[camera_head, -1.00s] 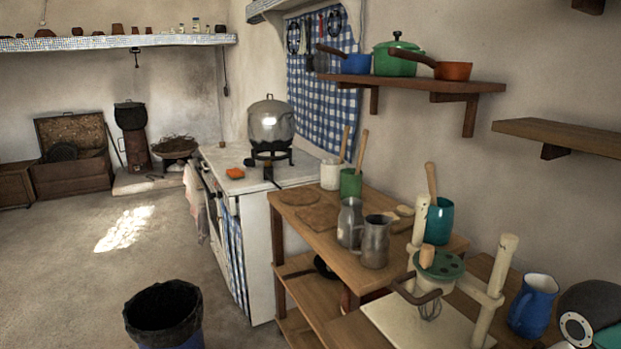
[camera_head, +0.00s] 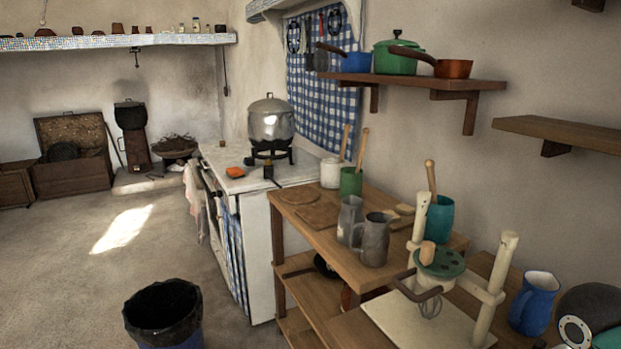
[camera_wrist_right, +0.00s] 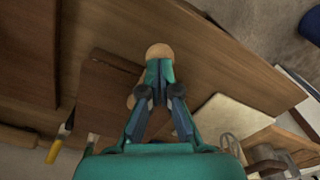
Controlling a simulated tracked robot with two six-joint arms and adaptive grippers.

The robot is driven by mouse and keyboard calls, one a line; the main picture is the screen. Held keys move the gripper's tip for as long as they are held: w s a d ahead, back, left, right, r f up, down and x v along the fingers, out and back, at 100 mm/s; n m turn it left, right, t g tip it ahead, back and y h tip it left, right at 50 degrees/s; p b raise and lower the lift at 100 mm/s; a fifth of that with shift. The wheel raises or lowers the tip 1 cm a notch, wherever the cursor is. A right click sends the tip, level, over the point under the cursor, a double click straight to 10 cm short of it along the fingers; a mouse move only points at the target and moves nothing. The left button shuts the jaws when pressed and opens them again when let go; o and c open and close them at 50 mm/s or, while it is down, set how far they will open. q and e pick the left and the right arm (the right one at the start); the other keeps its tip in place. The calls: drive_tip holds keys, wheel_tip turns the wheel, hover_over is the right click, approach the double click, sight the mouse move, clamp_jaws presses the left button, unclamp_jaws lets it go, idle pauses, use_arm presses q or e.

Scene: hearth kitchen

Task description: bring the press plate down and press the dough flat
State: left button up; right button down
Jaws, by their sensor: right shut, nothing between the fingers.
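I cannot make out any dough. My right gripper (camera_wrist_right: 158,75) shows in the right wrist view, shut and empty. A round tan end (camera_wrist_right: 158,50) shows at its fingertips; I cannot tell whether they touch. A pale board corner (camera_wrist_right: 232,115) lies to the right of the fingers. My left gripper is out of view.
Two grey metal mugs (camera_head: 373,240) and a teal cup with a wooden handle (camera_head: 440,218) stand behind the press. A blue jug (camera_head: 534,303) stands to its right. A wall shelf (camera_head: 572,136) hangs above. A black-lined bin (camera_head: 163,315) stands on the floor at left.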

drive_tip(key=shift+s+a+f, duration=0.1)
drive_tip(key=shift+s+f, duration=0.05)
drive_tip(key=shift+f, duration=0.05)
wheel_tip(320, 180, up, 8)
drive_tip(key=p, duration=0.7)
idle(0.3)
